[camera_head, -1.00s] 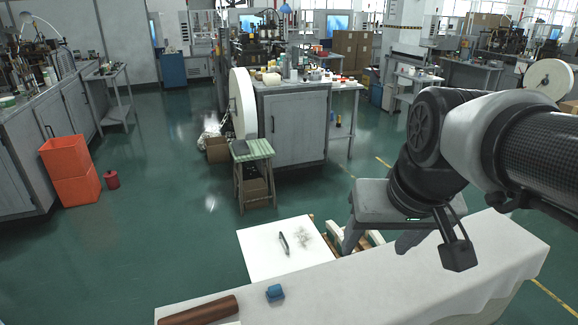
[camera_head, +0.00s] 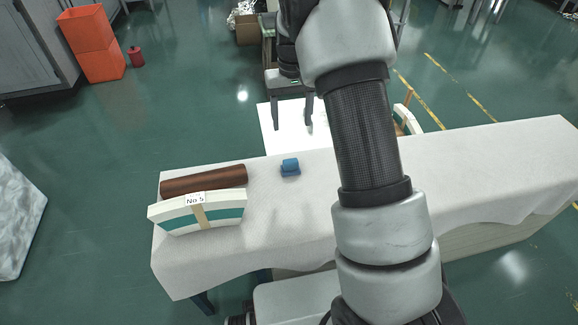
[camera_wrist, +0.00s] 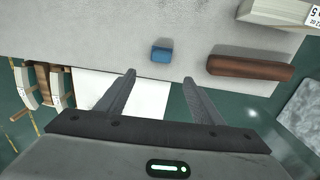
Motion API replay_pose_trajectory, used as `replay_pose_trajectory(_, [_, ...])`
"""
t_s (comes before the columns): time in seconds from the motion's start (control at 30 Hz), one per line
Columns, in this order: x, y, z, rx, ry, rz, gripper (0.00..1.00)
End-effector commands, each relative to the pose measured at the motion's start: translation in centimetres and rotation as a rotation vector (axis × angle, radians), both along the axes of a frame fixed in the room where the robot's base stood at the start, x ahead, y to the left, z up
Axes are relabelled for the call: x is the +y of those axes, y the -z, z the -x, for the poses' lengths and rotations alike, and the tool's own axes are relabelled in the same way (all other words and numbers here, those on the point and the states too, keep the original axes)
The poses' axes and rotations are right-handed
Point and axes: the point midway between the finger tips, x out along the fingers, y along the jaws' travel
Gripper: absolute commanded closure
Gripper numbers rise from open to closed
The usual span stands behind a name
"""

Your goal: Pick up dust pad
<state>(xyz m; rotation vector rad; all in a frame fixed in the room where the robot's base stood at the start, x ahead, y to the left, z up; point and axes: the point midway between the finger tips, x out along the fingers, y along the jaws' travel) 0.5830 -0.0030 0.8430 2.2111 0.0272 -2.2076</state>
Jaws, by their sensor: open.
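A small blue block (camera_head: 290,167), the likeliest dust pad, lies on the white-covered table near its far edge. It also shows in the wrist view (camera_wrist: 162,55), just beyond the gap between my fingertips. My gripper (camera_wrist: 160,77) is open and empty, its two fingers spread apart. In the head view my gripper (camera_head: 292,108) hangs beyond the table's far edge, in front of the white board, with its fingers apart from the block.
A brown roller (camera_head: 204,181) lies left of the block, with a curved white-and-green piece labelled No 5 (camera_head: 208,217) in front. The white board (camera_head: 268,128) lies past the far edge. The white-covered table (camera_head: 480,170) is clear at right.

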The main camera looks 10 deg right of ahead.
Motion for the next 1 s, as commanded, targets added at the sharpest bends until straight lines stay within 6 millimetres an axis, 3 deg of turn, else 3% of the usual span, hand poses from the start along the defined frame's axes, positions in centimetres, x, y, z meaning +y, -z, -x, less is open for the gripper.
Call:
replay_pose_trajectory(0.5, [0.0,10.5,0.1,0.004,0.0,0.001,0.39])
replay_pose_trajectory(0.87, [0.1,13.0,0.2,0.003,-0.001,0.001,0.39])
replay_pose_trajectory(1.0, [0.3,15.1,0.4,0.004,-0.001,0.001,0.39])
